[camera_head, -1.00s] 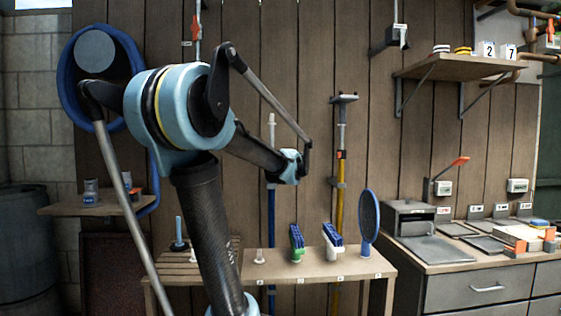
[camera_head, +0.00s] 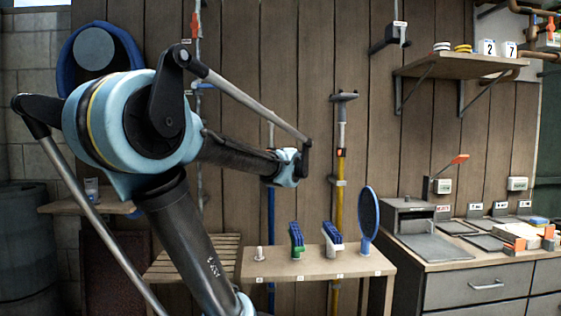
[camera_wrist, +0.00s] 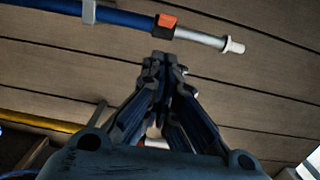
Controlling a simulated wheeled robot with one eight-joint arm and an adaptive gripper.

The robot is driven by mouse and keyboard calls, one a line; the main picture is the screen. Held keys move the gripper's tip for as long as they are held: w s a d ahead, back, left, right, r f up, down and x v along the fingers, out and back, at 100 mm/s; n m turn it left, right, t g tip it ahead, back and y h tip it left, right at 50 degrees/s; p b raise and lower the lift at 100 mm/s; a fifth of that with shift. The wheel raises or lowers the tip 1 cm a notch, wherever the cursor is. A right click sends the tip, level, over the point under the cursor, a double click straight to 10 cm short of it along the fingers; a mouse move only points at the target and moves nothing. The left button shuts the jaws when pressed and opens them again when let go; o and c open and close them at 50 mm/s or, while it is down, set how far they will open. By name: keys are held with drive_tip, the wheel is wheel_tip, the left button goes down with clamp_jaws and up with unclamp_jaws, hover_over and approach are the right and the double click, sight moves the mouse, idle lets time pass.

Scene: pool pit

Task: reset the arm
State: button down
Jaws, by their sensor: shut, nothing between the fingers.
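My arm crosses the left half of the head view, reaching to the right. The fingers of my gripper are not clear in the head view, hidden beyond the wrist end of the arm. In the wrist view my gripper (camera_wrist: 160,65) is shut, with its fingertips together and nothing between them. It points at the wooden plank wall (camera_wrist: 60,65), apart from it. A blue pole (camera_wrist: 115,15) with an orange clip and a white tip hangs on the wall past the fingertips.
A low bench (camera_head: 310,268) holds a green-handled brush (camera_head: 297,242), a white-handled brush (camera_head: 331,240) and a blue paddle-like tool (camera_head: 369,215). A yellow pole (camera_head: 340,200) hangs behind. A cabinet (camera_head: 475,290) stands right, below a wall shelf (camera_head: 460,66). A dark barrel (camera_head: 30,240) stands left.

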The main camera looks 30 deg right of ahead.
drive_tip(key=shift+a, duration=0.1)
drive_tip(key=s+a+f+n+g+y, duration=0.25)
drive_tip(key=a+f+n, duration=0.35)
drive_tip(key=a, duration=0.4)
drive_tip(key=s+a+f+n+g+y, duration=0.1)
drive_tip(key=a+f+n+g+y, duration=0.2)
drive_tip(key=a+f, duration=0.6)
drive_tip(key=s+a+f+n+g+y, duration=0.15)
drive_tip(key=a+f+n+y, duration=0.35)
drive_tip(key=a, duration=0.6)
drive_tip(key=s+a+f+n+g+h, duration=0.2)
drive_tip(key=s+a+f+n+g, duration=0.3)
drive_tip(key=s+f, duration=0.65)
drive_tip(key=s+d+f+n+g+h, duration=0.2)
drive_tip(key=s+f+g+h, duration=0.1)
drive_tip(key=s+f, duration=0.5)
drive_tip(key=shift+s+d+n, duration=0.2)
drive_tip(key=shift+s+n, duration=0.15)
drive_tip(key=shift+n, duration=0.05)
